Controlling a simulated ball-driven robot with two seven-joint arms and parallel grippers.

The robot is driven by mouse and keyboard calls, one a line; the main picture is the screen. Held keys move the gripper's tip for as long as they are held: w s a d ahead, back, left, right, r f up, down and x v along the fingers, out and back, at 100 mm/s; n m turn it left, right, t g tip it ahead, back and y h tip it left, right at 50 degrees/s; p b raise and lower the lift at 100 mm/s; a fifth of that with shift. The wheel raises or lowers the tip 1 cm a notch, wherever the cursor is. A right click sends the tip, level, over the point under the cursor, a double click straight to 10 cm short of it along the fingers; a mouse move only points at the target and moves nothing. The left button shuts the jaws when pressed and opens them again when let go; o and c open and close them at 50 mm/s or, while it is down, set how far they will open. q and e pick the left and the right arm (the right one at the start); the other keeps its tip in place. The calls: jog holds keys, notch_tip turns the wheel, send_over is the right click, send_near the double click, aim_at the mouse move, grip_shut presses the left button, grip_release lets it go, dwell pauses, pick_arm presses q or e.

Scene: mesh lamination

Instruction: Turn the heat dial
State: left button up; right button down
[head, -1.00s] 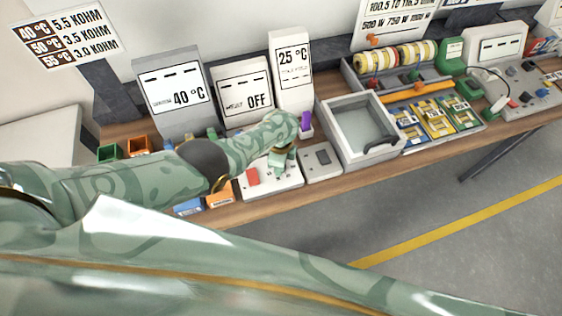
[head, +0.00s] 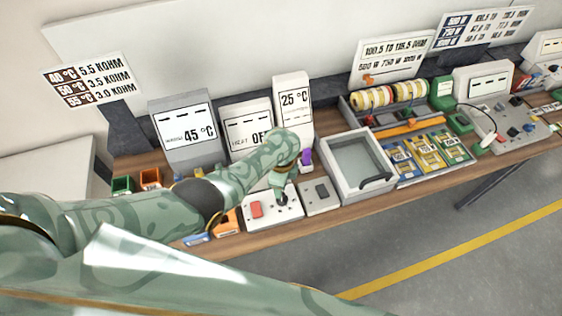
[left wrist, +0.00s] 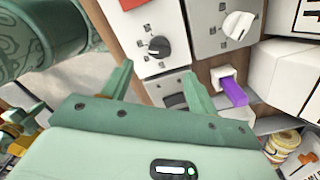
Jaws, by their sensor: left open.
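A white control box (head: 265,212) with a red switch (head: 256,209) stands at the bench's front edge. In the left wrist view its black dial (left wrist: 158,47) shows with marks beside it. A second grey-white panel there carries a white dial (left wrist: 237,25). My left gripper (head: 281,188) is over the control box; the left wrist view shows its fingers (left wrist: 158,69) open and empty, apart from each other just short of the black dial. Whether they touch it cannot be told. A display (head: 188,130) reads 45 °C, another (head: 248,132) is partly hidden by my arm, a third (head: 294,100) reads 25 °C.
A purple object (head: 306,157) stands close beside my left gripper. A grey box (head: 320,196) and a glass-topped tray (head: 352,165) with a black handle lie to the right. Orange and green bins (head: 150,178) are at the left.

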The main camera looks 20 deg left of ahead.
pick_arm(q)
notch_tip(320, 180, up, 6)
jog(key=p, duration=0.2)
jog(key=shift+r, duration=0.25)
pick_arm(e)
notch_tip(320, 180, up, 4)
jog(key=shift+f, duration=0.2)
